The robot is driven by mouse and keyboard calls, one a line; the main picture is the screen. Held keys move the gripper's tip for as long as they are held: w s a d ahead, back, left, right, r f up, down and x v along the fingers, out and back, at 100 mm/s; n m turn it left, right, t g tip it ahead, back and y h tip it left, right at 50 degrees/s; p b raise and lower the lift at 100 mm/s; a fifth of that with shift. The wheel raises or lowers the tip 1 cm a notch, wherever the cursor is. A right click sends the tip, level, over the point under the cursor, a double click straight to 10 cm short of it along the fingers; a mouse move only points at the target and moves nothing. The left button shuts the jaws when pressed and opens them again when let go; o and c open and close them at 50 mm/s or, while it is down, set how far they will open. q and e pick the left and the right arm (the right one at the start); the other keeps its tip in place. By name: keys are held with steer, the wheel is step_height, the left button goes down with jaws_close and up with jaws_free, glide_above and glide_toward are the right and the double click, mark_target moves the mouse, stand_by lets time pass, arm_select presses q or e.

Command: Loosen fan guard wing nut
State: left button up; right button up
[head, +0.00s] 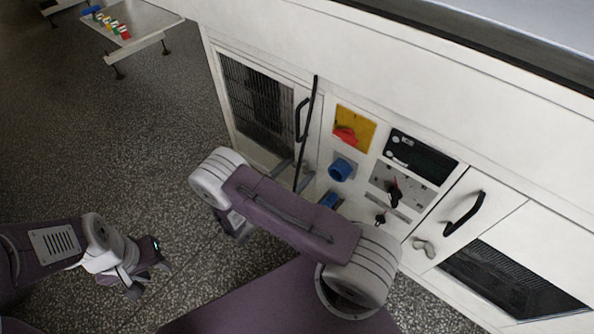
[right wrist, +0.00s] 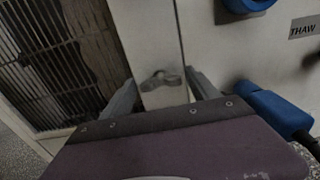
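A small grey wing nut (right wrist: 161,79) sits on a white upright strip beside the dark mesh fan guard (right wrist: 62,62) in the right wrist view. The fan guard also shows in the head view (head: 257,100), on the left of the white machine. My right gripper (right wrist: 162,92) is open, its grey fingers on either side of the nut, apparently apart from it. In the head view my right gripper (head: 291,175) is mostly hidden behind my arm, and so is this nut. Another wing nut (head: 425,247) is by the right door. My left gripper (head: 152,275) is open and empty over the floor.
Blue knob (head: 342,168), red switch (head: 346,135), dark display (head: 419,157) and black selector (head: 394,191) are on the panel right of the guard. A blue part (right wrist: 270,108) is close right of my right gripper. A black handle (head: 302,119) juts out.

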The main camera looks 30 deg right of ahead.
steer(key=c, duration=1)
steer(key=shift+o, duration=0.3)
steer(key=n+p, duration=0.2)
steer(key=shift+r+n, duration=0.1)
steer(key=shift+n, duration=0.2)
steer(key=n+p, duration=0.1)
steer(key=n, duration=0.2)
steer(key=shift+w+n+p, duration=0.1)
steer(key=shift+n+p, duration=0.2)
steer(key=n, duration=0.2)
steer(key=n+p, duration=0.1)
steer(key=n, duration=0.2)
steer(key=shift+w+a+f, duration=0.1)
steer(key=shift+f, duration=0.1)
steer(key=n, duration=0.6)
steer(key=shift+f+n+p, duration=0.15)
steer(key=shift+n+p, duration=0.15)
